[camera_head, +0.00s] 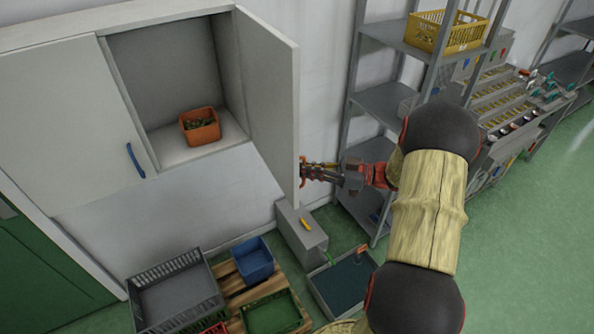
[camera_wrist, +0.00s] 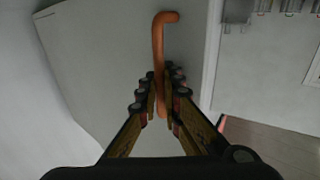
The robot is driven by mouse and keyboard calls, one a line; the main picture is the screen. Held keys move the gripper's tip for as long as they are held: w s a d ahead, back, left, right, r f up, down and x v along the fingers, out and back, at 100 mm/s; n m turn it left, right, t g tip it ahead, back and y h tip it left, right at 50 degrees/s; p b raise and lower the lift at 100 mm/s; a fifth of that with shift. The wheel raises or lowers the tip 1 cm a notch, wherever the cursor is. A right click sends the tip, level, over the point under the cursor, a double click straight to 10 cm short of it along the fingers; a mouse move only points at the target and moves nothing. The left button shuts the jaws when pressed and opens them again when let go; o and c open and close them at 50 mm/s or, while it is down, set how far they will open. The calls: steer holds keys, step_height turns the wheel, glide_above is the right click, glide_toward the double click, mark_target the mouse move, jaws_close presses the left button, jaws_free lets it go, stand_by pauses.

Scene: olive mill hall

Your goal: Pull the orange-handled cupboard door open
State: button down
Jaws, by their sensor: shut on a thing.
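The orange-handled cupboard door (camera_head: 267,95) stands swung wide open on the right of the white wall cupboard, hinged at its right side. In the wrist view the orange handle (camera_wrist: 158,48) runs up from between my fingers against the pale door face (camera_wrist: 105,65). My gripper (camera_head: 308,172) is at the door's free edge, on its outer side. In the wrist view my gripper (camera_wrist: 161,103) is shut on the lower part of the handle. In the head view the handle is mostly hidden by my fingers.
An orange bin (camera_head: 200,126) stands inside the open compartment. The left door with a blue handle (camera_head: 135,160) is closed. A grey shelf rack (camera_head: 385,100) stands right of the door. Crates (camera_head: 175,288) and a grey box (camera_head: 301,235) are on the floor below.

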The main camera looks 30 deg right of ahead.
steer(key=shift+d+n+g+y, duration=0.3)
steer(key=shift+d+g, duration=0.1)
steer(key=shift+d, duration=0.35)
steer(key=c, duration=2.3)
jaws_free()
steer(key=shift+s, duration=0.1)
steer(key=v, duration=1.1)
steer(key=shift+s+d, duration=0.25)
steer(key=shift+d, duration=0.1)
